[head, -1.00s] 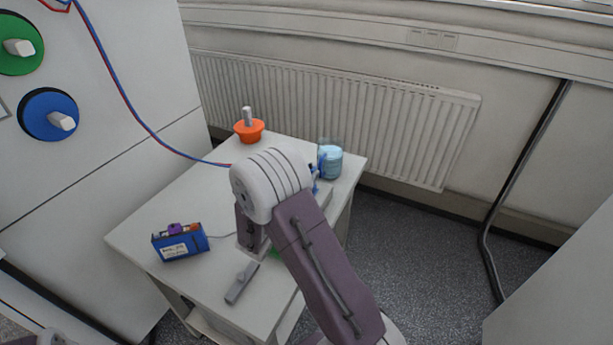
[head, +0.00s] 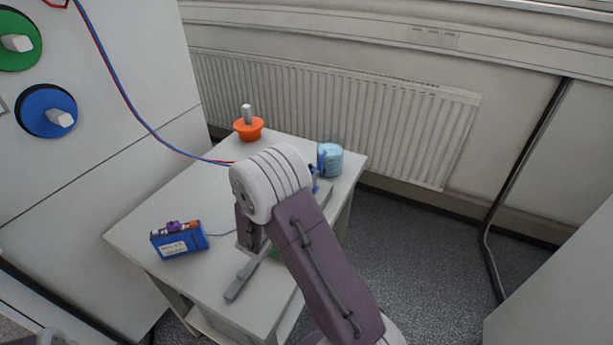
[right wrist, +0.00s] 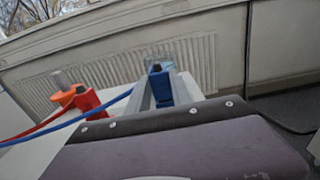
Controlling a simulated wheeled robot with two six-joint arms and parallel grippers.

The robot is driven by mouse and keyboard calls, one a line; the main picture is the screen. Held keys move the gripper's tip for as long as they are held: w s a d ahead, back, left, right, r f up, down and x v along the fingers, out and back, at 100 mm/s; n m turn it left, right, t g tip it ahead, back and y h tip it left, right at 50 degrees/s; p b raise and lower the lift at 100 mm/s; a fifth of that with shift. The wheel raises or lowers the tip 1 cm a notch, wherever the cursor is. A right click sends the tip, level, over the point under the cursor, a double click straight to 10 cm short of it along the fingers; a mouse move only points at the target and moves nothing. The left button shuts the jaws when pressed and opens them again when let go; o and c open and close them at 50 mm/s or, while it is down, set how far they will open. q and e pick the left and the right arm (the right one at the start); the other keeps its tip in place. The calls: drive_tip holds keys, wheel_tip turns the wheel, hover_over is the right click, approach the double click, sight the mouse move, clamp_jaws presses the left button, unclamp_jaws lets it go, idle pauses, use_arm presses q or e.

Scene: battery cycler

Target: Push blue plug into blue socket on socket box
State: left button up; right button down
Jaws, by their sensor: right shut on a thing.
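The blue plug (right wrist: 160,86) shows in the right wrist view, with a blue cable running off to the left. My right gripper (right wrist: 161,98) has its two grey fingers on either side of the plug and is shut on it. In the head view, a small blue piece of it (head: 315,184) shows past my right arm, in front of the jar. My arm hides most of the gripper there. I cannot clearly make out the socket box or its blue socket; my arm covers the middle of the table. My left gripper is not clearly in view.
A red plug (right wrist: 88,102) stands left of the blue one. An orange dish (head: 248,130), a jar of light-blue content (head: 331,161), a labelled blue box (head: 178,241) and a grey bar (head: 240,281) are on the white table (head: 165,205). A cabinet stands left, a radiator behind.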

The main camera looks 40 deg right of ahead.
drive_tip(key=shift+f, duration=0.3)
drive_tip(key=c, duration=1.1)
unclamp_jaws()
drive_tip(key=shift+r, duration=0.1)
drive_tip(key=shift+o, duration=0.2)
drive_tip(key=shift+a, duration=0.1)
drive_tip(key=v, duration=0.9)
